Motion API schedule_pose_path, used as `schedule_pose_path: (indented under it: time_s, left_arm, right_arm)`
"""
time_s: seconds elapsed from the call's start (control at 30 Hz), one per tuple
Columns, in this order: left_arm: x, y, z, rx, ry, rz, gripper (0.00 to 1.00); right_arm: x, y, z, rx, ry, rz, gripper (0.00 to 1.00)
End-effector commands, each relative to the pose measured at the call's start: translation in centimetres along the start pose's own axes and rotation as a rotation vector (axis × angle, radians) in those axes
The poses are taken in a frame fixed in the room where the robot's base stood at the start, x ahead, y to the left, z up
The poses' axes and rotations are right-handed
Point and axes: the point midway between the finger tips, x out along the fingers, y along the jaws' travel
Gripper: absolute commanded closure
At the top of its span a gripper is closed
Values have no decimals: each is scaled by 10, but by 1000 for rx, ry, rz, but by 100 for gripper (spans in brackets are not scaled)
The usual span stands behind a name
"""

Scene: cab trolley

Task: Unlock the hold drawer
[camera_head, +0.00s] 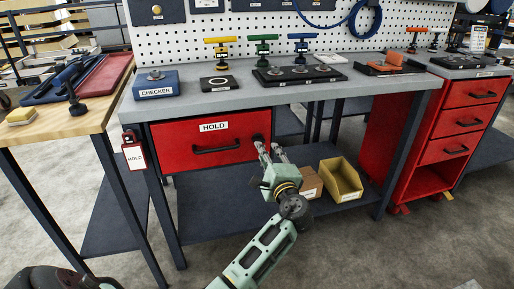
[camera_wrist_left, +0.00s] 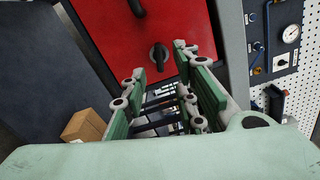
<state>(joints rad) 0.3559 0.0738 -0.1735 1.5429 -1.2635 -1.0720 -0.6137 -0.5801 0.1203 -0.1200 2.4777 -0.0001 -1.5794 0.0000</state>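The red hold drawer (camera_head: 180,136) with a HOLD label and a black bar handle (camera_head: 216,149) hangs under the grey workbench and looks closed. A dark lock knob (camera_head: 258,139) sits at the right of its front. In the left wrist view the black knob (camera_wrist_left: 158,55) shows on the red drawer front (camera_wrist_left: 183,20), just beyond the fingertips. My left gripper (camera_head: 270,147) is in front of the drawer's right end, its fingers toward the knob. In the left wrist view the fingers (camera_wrist_left: 160,70) are apart with nothing clearly between them. My right gripper is not in view.
A HOLD tag (camera_head: 134,156) hangs at the bench's left leg. A yellow bin (camera_head: 342,180) and a cardboard box (camera_head: 311,183) stand on the lower shelf, right of my gripper. A red drawer cabinet (camera_head: 440,150) is at the right. Tools and a CHECKER block (camera_head: 156,88) are on the bench.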

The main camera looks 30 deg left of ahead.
Motion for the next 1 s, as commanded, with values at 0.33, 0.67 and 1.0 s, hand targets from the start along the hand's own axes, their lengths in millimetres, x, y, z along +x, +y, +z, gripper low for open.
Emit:
schedule_pose_path:
  time_s: [0.33,0.67,1.0]
  left_arm:
    - [54,1,0,0,0,1,73]
    - [65,1,0,-1,3,2,73]
    - [65,1,0,-1,3,2,95]
  right_arm:
    - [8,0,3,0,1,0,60]
    - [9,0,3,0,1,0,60]
    - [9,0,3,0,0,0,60]
